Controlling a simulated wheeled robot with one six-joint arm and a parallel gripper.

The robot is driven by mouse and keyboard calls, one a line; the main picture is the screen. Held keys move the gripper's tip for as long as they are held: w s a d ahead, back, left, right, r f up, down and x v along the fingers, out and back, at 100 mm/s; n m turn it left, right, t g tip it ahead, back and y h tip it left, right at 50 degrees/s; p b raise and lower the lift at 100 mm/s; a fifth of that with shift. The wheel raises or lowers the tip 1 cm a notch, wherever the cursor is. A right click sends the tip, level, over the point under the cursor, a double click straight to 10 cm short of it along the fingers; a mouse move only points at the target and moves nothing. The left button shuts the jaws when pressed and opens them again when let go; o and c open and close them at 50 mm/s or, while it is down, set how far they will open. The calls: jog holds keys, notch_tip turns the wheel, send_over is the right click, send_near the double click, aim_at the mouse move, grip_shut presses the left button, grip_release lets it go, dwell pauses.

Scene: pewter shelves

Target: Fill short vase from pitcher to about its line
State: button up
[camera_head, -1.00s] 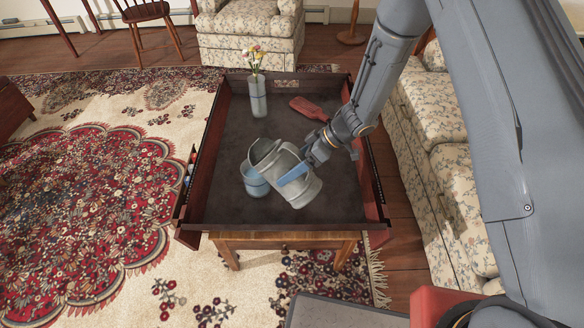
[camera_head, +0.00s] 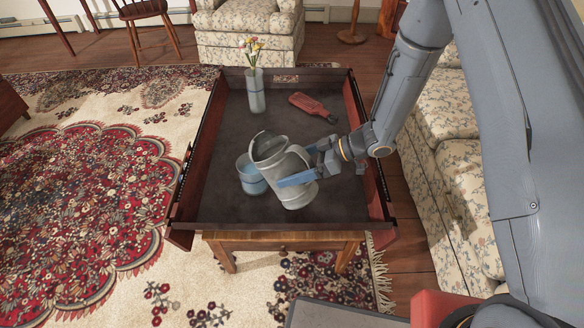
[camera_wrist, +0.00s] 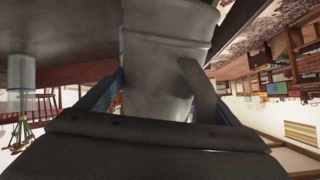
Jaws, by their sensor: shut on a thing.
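The grey metal pitcher (camera_head: 285,172) is held above the tray table, tilted with its mouth toward the upper left. My gripper (camera_head: 300,178) comes from the right and is shut on the pitcher's body. The short vase (camera_head: 249,180), a light blue-grey cup, stands upright on the tray just left of the pitcher, partly hidden behind it. Its line and the water level are too small to tell. No stream shows between them. In the wrist view the pitcher (camera_wrist: 165,65) fills the space between the fingers.
A tall vase (camera_head: 257,95) with flowers stands at the tray's far left; it also shows in the wrist view (camera_wrist: 20,72). A red flat object (camera_head: 312,105) lies at the far right. Raised walls (camera_head: 200,150) edge the tray. The tray's near part is clear.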

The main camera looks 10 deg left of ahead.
jog(key=shift+w+a+y+b, duration=0.1)
jog(key=shift+y+b, duration=0.2)
jog(key=shift+b, duration=0.25)
jog(key=shift+a+r+y+b, duration=0.1)
jog(key=shift+y+b, duration=0.3)
jog(key=shift+b, duration=0.25)
jog(key=y+b, duration=0.1)
jog(key=n+y+b, duration=0.1)
jog(key=b, duration=0.1)
jog(key=shift+w+a+r, duration=0.15)
jog(key=shift+a+r, duration=0.05)
jog(key=shift+a, duration=0.15)
jog(key=shift+w+a+r+n+y+b, duration=0.1)
jog(key=shift+a+r+n+y+b, duration=0.15)
jog(key=shift+a+r+y+b, duration=0.35)
jog(key=shift+w+a+r+n+y+b, duration=0.1)
jog(key=shift+a+r+n+y+b, duration=0.15)
jog(key=shift+r+y, duration=0.55)
jog(key=shift+f, duration=0.1)
jog(key=shift+w, duration=0.1)
